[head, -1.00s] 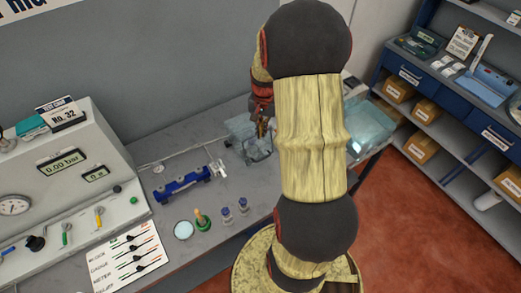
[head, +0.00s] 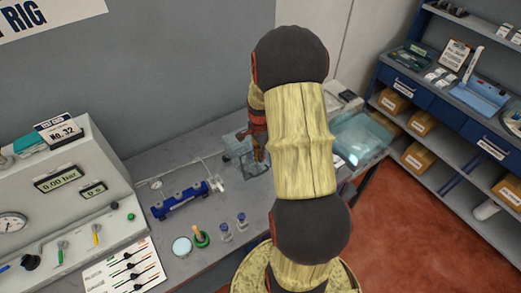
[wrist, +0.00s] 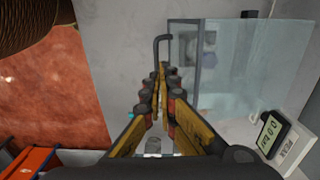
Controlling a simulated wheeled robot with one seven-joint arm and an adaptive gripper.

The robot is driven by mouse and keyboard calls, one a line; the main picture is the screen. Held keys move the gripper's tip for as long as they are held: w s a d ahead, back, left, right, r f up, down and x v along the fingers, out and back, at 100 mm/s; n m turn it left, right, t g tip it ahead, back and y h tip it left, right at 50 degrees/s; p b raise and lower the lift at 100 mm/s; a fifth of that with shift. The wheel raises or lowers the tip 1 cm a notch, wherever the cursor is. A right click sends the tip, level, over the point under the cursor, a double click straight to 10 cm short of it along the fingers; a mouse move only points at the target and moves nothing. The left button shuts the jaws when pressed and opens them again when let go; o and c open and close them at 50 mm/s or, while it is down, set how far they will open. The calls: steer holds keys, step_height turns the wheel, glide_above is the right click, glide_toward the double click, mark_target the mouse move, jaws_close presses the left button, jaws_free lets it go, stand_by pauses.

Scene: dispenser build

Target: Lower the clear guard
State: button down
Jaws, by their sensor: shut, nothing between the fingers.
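The clear guard (wrist: 265,65) is a see-through panel at the upper right of the wrist view, with a grey post-like edge on its left. A dark bent bar (wrist: 156,42) stands at its left side; I cannot tell whether it joins the panel. In the head view a clear, greyish piece (head: 236,144), probably the guard, is on the bench beside my gripper, partly hidden by my arm. My gripper (wrist: 160,70) is shut and empty, its tips close to the bar's lower end; contact is unclear. In the head view my gripper (head: 260,156) is low over the bench.
A blue fixture (head: 180,200) and small bottles (head: 226,232) stand left of my gripper. A clear bluish box (head: 362,140) is at the bench's right end. A display unit (wrist: 270,132) sits right in the wrist view. Shelves (head: 455,125) stand beyond the red floor.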

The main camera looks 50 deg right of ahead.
step_height(320, 180, down, 7)
steer(key=shift+f+p, duration=0.2)
steer(key=shift+p, duration=0.1)
steer(key=f+b, duration=0.1)
steer(key=s+f+b, duration=0.1)
steer(key=f, duration=0.1)
steer(key=f+b, duration=0.1)
steer(key=shift+s+a+f, duration=0.25)
steer(key=shift+f, duration=0.15)
steer(key=shift+r, duration=0.1)
step_height(320, 180, up, 14)
steer(key=s+p, duration=0.1)
steer(key=s, duration=0.1)
steer(key=shift+s+a, duration=0.15)
steer(key=shift+a, duration=0.2)
stand_by(0.3)
